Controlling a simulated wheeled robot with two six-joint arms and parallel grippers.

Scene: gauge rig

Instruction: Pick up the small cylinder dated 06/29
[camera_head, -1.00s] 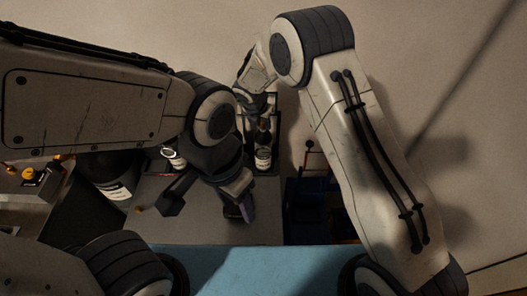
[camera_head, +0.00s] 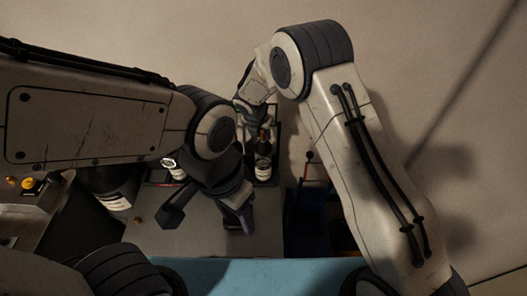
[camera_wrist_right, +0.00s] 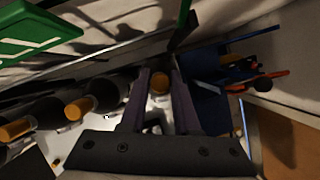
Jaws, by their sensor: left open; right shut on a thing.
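Several small dark cylinders with tan tops and white labels stand in a row at the back of the bench. One labelled cylinder (camera_head: 263,170) is below my right gripper (camera_head: 262,132) in the head view. In the right wrist view, the right gripper's fingers (camera_wrist_right: 164,100) are shut on a cylinder with a tan top (camera_wrist_right: 160,82). Another labelled cylinder (camera_head: 174,170) is further left, partly hidden by my left arm. No date is legible. My left gripper (camera_head: 208,218) is open and empty above the grey surface.
A blue bin (camera_head: 305,215) stands right of the grey bench top (camera_head: 190,238); the right wrist view shows red-handled tools by it. A green sign (camera_wrist_right: 40,30) is near the wall. A control box with a yellow knob (camera_head: 28,184) is at left.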

